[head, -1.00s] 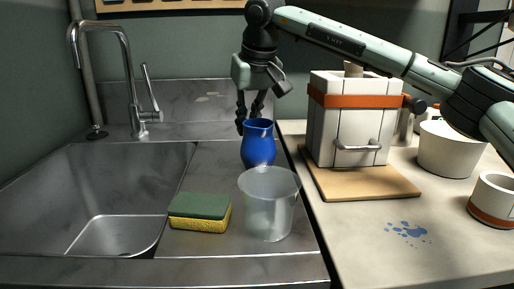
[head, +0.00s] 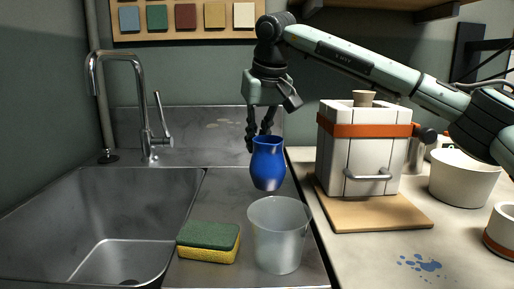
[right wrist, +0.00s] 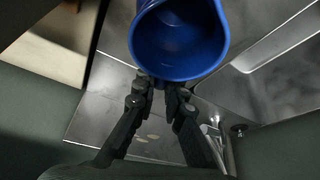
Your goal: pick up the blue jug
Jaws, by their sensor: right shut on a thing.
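The blue jug (head: 268,164) is upright in the head view, held clear of the steel drainboard behind the translucent beaker. My right gripper (head: 260,146) reaches in from above and is shut on the jug at its upper rear side. In the right wrist view the jug (right wrist: 180,40) shows its open mouth, and the fingertips (right wrist: 164,86) meet at its rim. The inside of the jug looks empty. My left gripper is not in view.
A translucent beaker (head: 279,240) and a green and yellow sponge (head: 208,242) stand in front. The sink (head: 90,225) is at left. A white box with an orange strap (head: 362,150) sits on a wooden board (head: 375,213) at right, near white pots (head: 463,178).

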